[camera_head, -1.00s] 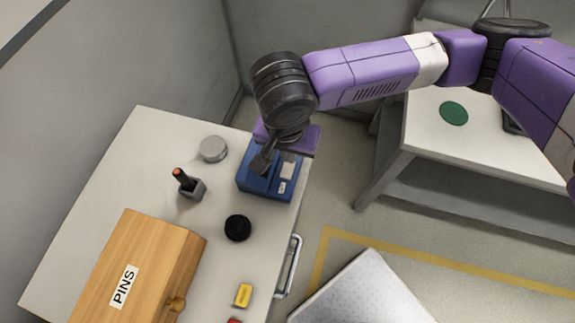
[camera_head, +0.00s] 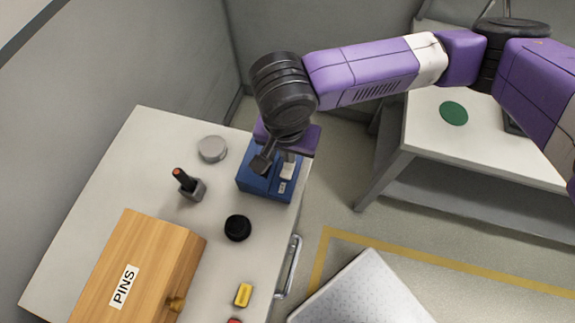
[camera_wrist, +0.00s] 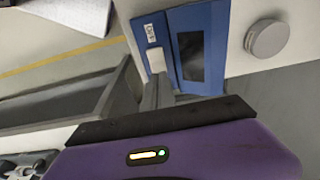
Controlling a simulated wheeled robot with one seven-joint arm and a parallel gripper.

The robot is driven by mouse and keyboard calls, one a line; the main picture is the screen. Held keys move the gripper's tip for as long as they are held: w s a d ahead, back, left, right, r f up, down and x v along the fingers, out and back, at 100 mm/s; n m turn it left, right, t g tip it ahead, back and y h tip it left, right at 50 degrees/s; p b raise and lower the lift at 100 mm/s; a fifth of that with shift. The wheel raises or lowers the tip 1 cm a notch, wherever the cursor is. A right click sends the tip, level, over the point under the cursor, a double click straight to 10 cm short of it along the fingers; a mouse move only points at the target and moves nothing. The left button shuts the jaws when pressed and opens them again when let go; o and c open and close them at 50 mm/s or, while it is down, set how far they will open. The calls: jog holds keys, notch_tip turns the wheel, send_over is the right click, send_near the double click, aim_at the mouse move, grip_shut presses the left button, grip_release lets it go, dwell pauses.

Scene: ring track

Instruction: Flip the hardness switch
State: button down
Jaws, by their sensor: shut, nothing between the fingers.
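A blue device (camera_head: 255,183) sits at the table's right edge. It has a white switch (camera_head: 288,171) with a small label beside it and a dark recessed window. In the wrist view the blue device (camera_wrist: 210,20) shows the white switch (camera_wrist: 157,61) left of the dark window (camera_wrist: 190,56). My gripper (camera_wrist: 158,80) is shut and empty, its grey fingertips right at the near end of the white switch. I cannot tell whether they press on it. In the head view my wrist hides the device's far part.
On the table (camera_head: 120,165) are a grey disc (camera_head: 212,149), a small red-tipped holder (camera_head: 188,184), a black knob (camera_head: 238,228), a yellow block (camera_head: 243,295) and a wooden PINS box (camera_head: 140,260). A second table (camera_head: 430,150) with a green disc (camera_head: 453,113) stands right.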

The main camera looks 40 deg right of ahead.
jog(key=shift+f+b, duration=0.6)
jog(key=shift+f, duration=0.4)
dwell(0.6)
notch_tip(320, 180, up, 7)
jog(key=p, duration=0.7)
jog(key=shift+r, duration=0.15)
dwell(0.6)
